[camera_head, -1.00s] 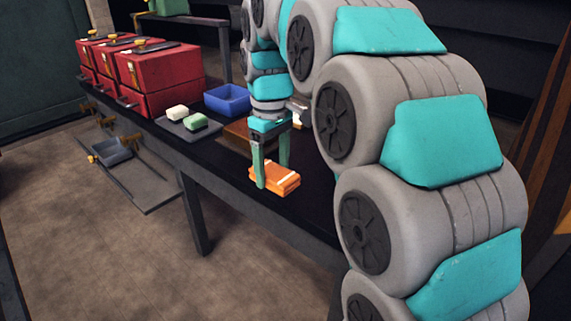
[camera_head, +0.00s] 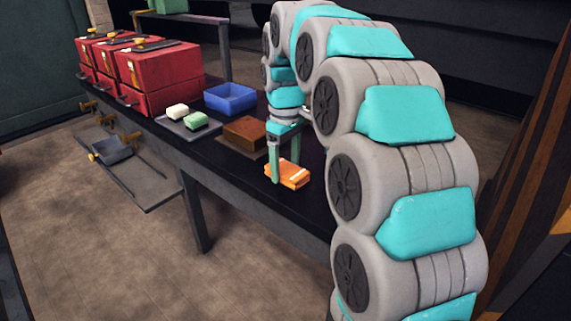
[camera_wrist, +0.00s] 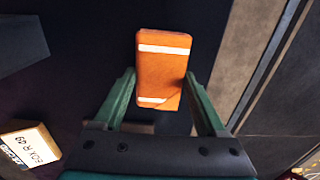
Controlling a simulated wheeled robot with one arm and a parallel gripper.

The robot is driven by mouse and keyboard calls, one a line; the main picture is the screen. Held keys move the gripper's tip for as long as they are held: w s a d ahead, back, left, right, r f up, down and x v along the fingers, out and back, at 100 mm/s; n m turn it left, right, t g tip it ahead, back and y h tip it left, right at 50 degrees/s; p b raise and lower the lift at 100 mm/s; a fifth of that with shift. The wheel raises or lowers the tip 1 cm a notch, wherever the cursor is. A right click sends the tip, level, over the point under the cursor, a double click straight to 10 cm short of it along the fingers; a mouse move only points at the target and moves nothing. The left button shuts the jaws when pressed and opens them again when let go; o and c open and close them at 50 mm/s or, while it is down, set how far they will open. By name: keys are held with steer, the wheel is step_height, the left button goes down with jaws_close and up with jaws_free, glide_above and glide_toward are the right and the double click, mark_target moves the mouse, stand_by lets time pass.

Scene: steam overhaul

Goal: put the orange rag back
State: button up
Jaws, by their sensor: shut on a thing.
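The orange rag (camera_head: 294,178), a folded block with white stripes, is between the two green fingers of my gripper (camera_head: 286,172). My gripper is shut on it. In the wrist view the rag (camera_wrist: 163,62) sits between the fingertips (camera_wrist: 160,78), its far end sticking out beyond them. In the head view it is over the dark bench (camera_head: 225,170), near the front edge. I cannot tell whether it touches the bench top. Part of the far finger is hidden behind the rag.
A brown block (camera_head: 245,131) lies left of the gripper. A labelled box (camera_wrist: 32,143) shows in the wrist view.

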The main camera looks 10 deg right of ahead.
mark_target(286, 168)
steer(key=shift+f, duration=0.2)
steer(key=o, duration=1.2)
steer(key=shift+o, duration=0.2)
steer(key=shift+r, duration=0.15)
step_height(286, 168, up, 12)
steer(key=p, duration=0.1)
steer(key=shift+r+p, duration=0.15)
steer(key=shift+p, duration=0.25)
steer(key=s+f+m, duration=0.2)
steer(key=s+f, duration=0.4)
steer(key=s, duration=0.6)
steer(key=s+f+m+g, duration=0.1)
steer(key=s+f+m, duration=0.1)
steer(key=s+f, duration=0.5)
steer(key=s+f+m, duration=0.3)
steer(key=s+f, duration=0.4)
steer(key=s, duration=0.9)
steer(key=shift+s+d+g, duration=0.15)
steer(key=shift+s+g, duration=0.15)
steer(key=shift+g, duration=0.1)
